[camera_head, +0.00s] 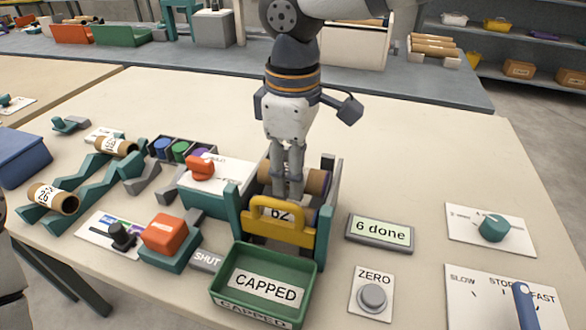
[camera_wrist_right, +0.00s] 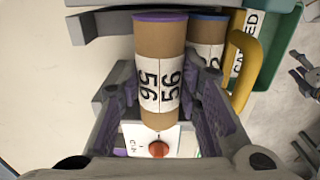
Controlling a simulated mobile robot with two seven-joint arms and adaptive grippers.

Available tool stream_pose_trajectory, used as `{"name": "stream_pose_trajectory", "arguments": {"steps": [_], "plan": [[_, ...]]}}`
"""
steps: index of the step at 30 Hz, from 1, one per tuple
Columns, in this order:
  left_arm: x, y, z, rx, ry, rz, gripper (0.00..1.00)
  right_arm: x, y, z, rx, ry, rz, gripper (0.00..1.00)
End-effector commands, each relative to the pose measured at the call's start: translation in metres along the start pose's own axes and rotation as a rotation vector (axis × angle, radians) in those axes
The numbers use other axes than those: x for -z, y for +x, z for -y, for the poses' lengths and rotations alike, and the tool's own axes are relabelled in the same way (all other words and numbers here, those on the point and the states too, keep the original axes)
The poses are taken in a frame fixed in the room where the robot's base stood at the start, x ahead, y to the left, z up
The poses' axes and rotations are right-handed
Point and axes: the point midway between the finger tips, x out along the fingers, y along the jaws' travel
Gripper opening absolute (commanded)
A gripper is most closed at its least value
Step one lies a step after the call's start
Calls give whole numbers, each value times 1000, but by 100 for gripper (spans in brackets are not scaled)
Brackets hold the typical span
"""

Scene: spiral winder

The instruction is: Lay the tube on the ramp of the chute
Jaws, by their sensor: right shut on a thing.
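My right gripper (camera_head: 288,190) points down into the chute (camera_head: 329,205), which has teal side walls and a yellow gate (camera_head: 280,225) at its front. It is shut on a brown cardboard tube (camera_head: 317,181) lying crosswise between the walls. In the right wrist view the tube (camera_wrist_right: 158,50) sits between the fingers (camera_wrist_right: 165,105), with a purple end and a white number label. A second tube, labelled 62 (camera_head: 280,214), lies behind the gate; its blue end (camera_wrist_right: 210,17) shows in the wrist view. Whether the held tube touches the ramp is hidden.
A green CAPPED tray (camera_head: 224,293) stands in front of the gate. Two tubes (camera_head: 53,198) (camera_head: 115,147) rest on teal racks at the left. A red button box (camera_head: 165,235), a "6 done" display (camera_head: 380,233) and a ZERO button (camera_head: 372,297) flank the chute.

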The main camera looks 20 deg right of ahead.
Motion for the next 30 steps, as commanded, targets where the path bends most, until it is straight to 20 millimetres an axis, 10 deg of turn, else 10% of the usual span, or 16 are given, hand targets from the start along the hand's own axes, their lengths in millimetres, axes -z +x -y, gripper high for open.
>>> {"name": "stream_pose_trajectory", "arguments": {"steps": [14,15,17,30], "plan": [[3,-3,0,-1,0,-13,54,0,12,1,1,0,1,15],[3,-3,0,-1,0,-12,54,0,13,1,2,0,2,38],[3,-3,0,-1,0,-12,54,0,13,1,3,0,3,52],[3,-3,0,-1,0,-11,54,0,12,1,3,0,3,52]]}}
